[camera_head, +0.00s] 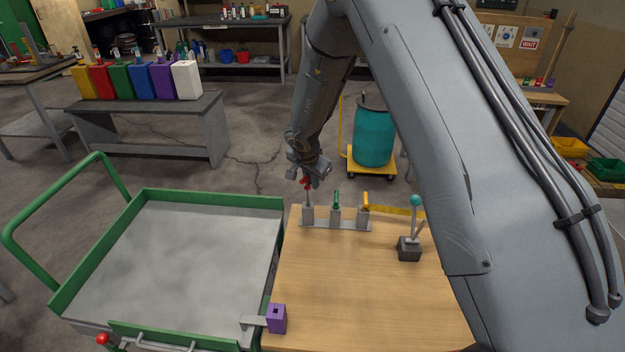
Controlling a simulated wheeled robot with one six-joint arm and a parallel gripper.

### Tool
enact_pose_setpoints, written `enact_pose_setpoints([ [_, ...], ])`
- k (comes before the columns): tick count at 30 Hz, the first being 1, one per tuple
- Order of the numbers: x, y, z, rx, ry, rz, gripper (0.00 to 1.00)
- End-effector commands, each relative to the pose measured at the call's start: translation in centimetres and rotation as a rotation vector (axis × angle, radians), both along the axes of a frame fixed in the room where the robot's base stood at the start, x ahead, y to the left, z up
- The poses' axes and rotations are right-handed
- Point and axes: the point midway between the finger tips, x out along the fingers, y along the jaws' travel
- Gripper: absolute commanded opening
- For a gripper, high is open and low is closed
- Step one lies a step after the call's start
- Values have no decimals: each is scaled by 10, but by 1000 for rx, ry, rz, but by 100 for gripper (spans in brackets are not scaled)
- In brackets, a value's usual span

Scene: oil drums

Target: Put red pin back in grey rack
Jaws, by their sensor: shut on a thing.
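The grey rack (349,226) stands at the far left edge of the wooden table. It has three upright grey sockets on a flat base. A green pin (336,199) stands in the middle socket and a yellow pin (365,200) in the right one. My gripper (306,180) is shut on the red pin (307,184) at its red head. The pin's shaft points down, in line with the left socket (308,214). I cannot tell whether its tip is inside the socket or just above it. My fingers partly hide the red head.
A lever box with a teal knob (416,201) stands right of the rack. A purple block (277,319) with a hole sits at the near left table edge, beside a green-rimmed cart (205,240). A teal drum (373,135) stands behind. The middle table is clear.

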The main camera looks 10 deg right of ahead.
Motion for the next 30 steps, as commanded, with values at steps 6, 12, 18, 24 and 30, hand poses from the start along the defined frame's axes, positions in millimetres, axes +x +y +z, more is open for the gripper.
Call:
enact_pose_setpoints([
  [6, 0, 0, -1, 0, 0, 0, 0],
  [12, 0, 0, -1, 0, 0, 0, 0],
  [18, 0, 0, -4, 0, 0, 1, 0],
  [24, 0, 0, -8, 0, 0, 1, 0],
  [30, 0, 0, -11, 0, 0, 1, 0],
])
